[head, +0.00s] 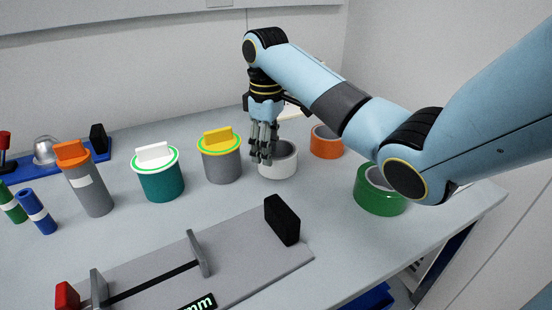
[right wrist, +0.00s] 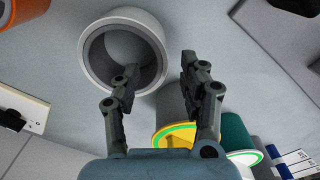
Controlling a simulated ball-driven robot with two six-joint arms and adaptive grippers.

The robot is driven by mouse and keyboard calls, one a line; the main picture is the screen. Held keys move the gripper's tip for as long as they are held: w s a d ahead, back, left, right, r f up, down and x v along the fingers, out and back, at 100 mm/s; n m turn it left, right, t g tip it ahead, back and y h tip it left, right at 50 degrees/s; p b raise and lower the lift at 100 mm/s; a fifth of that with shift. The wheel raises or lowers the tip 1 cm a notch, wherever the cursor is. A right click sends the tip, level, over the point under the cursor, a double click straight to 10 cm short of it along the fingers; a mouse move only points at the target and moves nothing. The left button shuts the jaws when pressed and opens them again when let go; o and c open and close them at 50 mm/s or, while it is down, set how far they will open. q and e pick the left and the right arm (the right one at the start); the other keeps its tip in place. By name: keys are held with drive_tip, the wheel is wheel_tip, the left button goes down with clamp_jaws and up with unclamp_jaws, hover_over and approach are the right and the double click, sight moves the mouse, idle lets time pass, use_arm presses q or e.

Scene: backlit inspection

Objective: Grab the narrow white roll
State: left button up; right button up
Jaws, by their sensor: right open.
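The narrow white roll (head: 277,172) stands on the table, its round opening facing up, between the grey lidded pot and the orange roll. It also shows in the right wrist view (right wrist: 88,52) as a pale ring. My right gripper (head: 262,157) is open and empty, pointing down at the left side of the roll. In the right wrist view its fingers (right wrist: 158,68) lie on either side of part of the ring's wall: one overlaps the ring, the other is outside it. I cannot tell the exact height of the fingertips. My left gripper is not in view.
The grey pot with a yellow lid (head: 222,165) stands close to the left. The orange roll (head: 326,143) and the green roll (head: 380,200) are to the right. A teal pot (head: 160,184) and a grey gauge fixture (head: 240,262) are nearby.

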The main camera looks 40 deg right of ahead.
sight(270, 177)
drive_tip(key=f, duration=0.4)
drive_tip(key=shift+s+f+b, duration=0.3)
drive_tip(key=shift+s+f, duration=0.05)
drive_tip(key=shift+w+f, duration=0.1)
drive_tip(key=shift+f, duration=0.25)
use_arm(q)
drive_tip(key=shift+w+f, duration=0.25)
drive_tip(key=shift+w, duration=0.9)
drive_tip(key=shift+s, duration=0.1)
use_arm(e)
drive_tip(key=shift+c, duration=0.2)
drive_tip(key=shift+c, duration=1.3)
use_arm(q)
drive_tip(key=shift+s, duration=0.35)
use_arm(e)
drive_tip(key=shift+r, duration=0.1)
clamp_jaws()
